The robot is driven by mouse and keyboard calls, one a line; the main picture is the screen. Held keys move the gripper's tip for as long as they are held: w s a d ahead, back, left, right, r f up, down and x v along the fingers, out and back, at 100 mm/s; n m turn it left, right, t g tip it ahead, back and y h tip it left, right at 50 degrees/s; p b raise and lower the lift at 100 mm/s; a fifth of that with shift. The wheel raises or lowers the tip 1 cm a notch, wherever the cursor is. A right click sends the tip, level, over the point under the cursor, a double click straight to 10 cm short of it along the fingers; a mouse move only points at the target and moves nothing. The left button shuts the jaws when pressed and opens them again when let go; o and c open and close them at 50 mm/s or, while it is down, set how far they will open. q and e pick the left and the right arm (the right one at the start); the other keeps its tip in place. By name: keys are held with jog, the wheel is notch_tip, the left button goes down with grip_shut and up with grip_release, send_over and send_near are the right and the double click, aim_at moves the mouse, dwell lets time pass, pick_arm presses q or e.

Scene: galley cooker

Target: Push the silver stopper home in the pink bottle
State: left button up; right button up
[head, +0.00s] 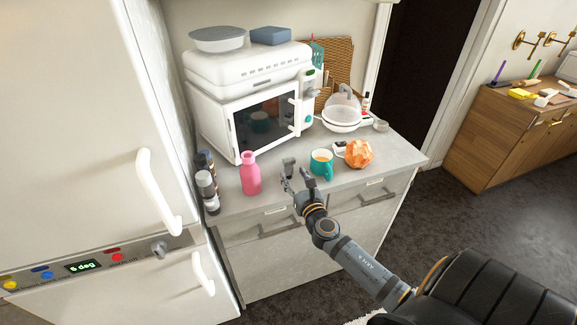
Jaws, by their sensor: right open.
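The pink bottle (250,177) stands upright on the grey counter, in front of the microwave. Its narrow neck and top look pink, and I cannot make out a silver stopper in it. A small grey object (289,165) stands on the counter right of the bottle; it may be the silver stopper, but it is too small to tell. My right gripper (299,180) is open at the counter's front, just in front of the grey object and right of the bottle. I cannot tell whether it touches the grey object. My left gripper is out of view.
A teal mug (321,163) and an orange crumpled-looking object (358,153) stand right of my gripper. Dark and grey bottles (207,185) stand left of the pink bottle. The white microwave (225,118) is behind. The counter (392,158) is clear at its right end.

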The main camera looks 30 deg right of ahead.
aim_at(290, 169)
jog(key=shift+w+d+r, duration=0.1)
jog(key=shift+w, duration=0.15)
jog(key=x, duration=0.5)
jog(key=shift+p, duration=0.35)
jog(key=shift+s, duration=0.15)
jog(key=shift+c, duration=0.7)
grip_shut()
